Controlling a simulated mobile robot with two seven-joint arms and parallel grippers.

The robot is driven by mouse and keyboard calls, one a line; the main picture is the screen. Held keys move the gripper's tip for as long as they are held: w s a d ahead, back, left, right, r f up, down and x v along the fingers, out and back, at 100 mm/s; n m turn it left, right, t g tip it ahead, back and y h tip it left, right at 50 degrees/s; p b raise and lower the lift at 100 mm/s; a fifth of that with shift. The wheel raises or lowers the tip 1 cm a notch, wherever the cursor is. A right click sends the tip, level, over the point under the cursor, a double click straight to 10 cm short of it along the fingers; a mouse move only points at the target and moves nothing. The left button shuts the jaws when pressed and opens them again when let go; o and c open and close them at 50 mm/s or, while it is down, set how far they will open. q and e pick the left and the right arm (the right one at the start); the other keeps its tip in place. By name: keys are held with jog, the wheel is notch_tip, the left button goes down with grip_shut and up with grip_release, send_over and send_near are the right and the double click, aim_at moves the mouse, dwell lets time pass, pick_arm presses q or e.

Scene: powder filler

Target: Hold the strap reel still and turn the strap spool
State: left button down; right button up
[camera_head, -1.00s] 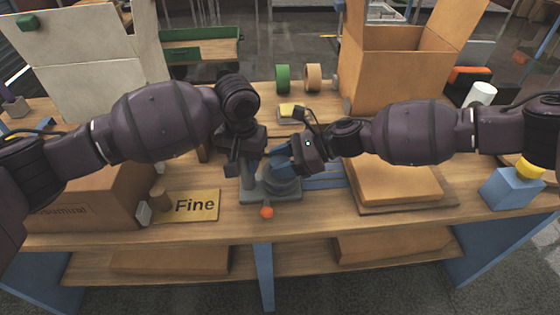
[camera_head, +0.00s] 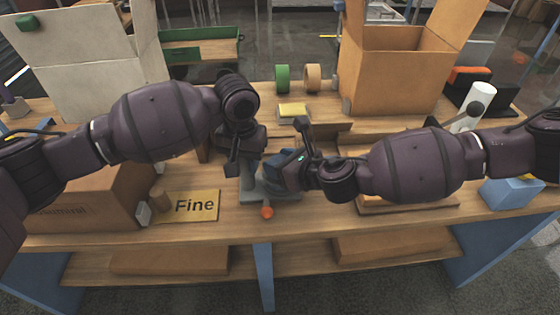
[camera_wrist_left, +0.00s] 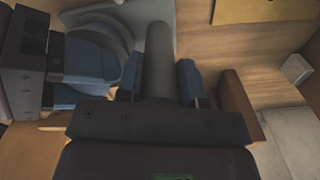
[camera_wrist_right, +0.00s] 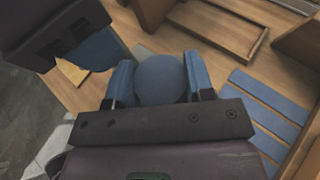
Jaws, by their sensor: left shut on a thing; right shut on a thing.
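The strap reel (camera_head: 252,195) is a grey stand with a flat base and a post, on the table's front middle. My left gripper (camera_head: 247,165) is shut around the grey post (camera_wrist_left: 158,62), with a blue finger on each side in the left wrist view. The strap spool (camera_wrist_right: 160,80) is a round grey-blue piece between the two blue fingers of my right gripper (camera_wrist_right: 161,84), which is shut on it. In the head view my right gripper (camera_head: 279,165) covers most of the spool. The spool's grey disc (camera_wrist_left: 112,28) also shows in the left wrist view.
The two grippers are very close together. An orange ball (camera_head: 267,212) sits at the reel's front. A yellow "Fine" sign (camera_head: 190,206) lies left, beside a brown box (camera_head: 100,195). Green (camera_head: 282,78) and tan (camera_head: 313,77) rolls stand behind. An open carton (camera_head: 395,75) is at back right.

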jog(key=m+t+h, duration=0.1)
jog(key=h, duration=0.1)
jog(key=m+t+h, duration=0.1)
jog(key=m, duration=0.1)
jog(key=shift+s+a+f+m+h, duration=0.1)
jog(key=shift+a+m+h, duration=0.05)
jog(key=shift+m+h, duration=0.2)
jog(key=shift+m+t+h, duration=0.6)
jog(key=shift+m+h, duration=1.35)
jog(key=shift+h, duration=0.3)
jog(key=shift+h, duration=0.3)
jog(key=o, duration=0.9)
jog(key=shift+s+r, duration=0.25)
jog(key=shift+d+v, duration=0.15)
jog(key=shift+v, duration=1.65)
jog(key=shift+d+v, duration=0.1)
jog(key=shift+v, duration=1.65)
